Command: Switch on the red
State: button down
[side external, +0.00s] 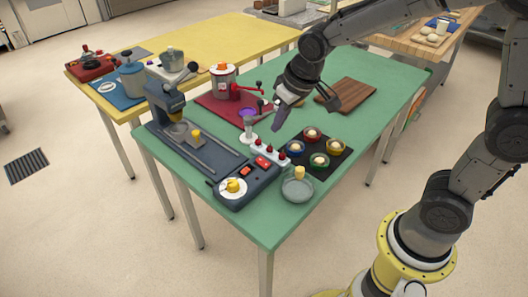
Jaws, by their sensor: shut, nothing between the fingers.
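My gripper (279,117) is shut and empty, pointing down above the green table, over the area behind the white strip. Several red parts show. A white strip (284,158) with several small red knobs stands just behind these. A red device (222,82) with a white drum stands on a red mat. The switch positions are too small to tell.
A black mat (325,169) holds several colored bowls right of the strip. A small stand with a purple top (247,118) is close left of my gripper. A wooden board (347,93) lies behind. The green table's (265,220) front corner is clear.

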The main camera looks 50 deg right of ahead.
aim_at(261, 160)
jog(key=x, duration=1.4)
jog(key=shift+w+f+g, duration=0.1)
jog(key=shift+f+g, duration=0.05)
jog(key=shift+g, duration=0.15)
jog(key=shift+s, duration=0.2)
jog(key=shift+s, duration=0.7)
jog(key=v, duration=1.4)
jog(key=shift+s, duration=0.25)
